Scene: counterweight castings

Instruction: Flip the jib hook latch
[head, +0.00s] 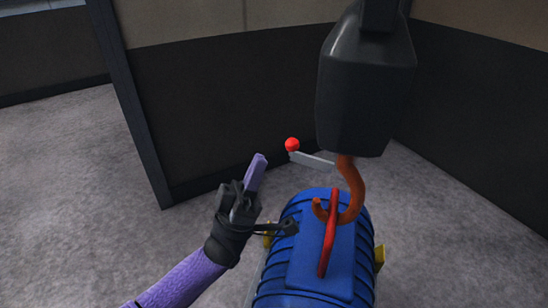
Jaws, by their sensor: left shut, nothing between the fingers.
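The orange jib hook (353,190) hangs from a dark hook block (366,85). Its curved lower end is at the red handle (327,235) on top of a blue ribbed casting (305,262); I cannot tell whether they touch. A grey lever (316,159) with a red ball (292,145) on its end sticks out to the left of the hook, just under the block; it looks like the latch. My left gripper (259,161) is shut and empty, pointing up, left of and a little below the red ball, apart from it. My right gripper is not in view.
The blue casting stands below and to the right of my left gripper, with yellow parts (380,257) at its sides. Dark wall panels (220,110) stand behind. Grey carpet-like floor (70,200) is clear on the left and at the right.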

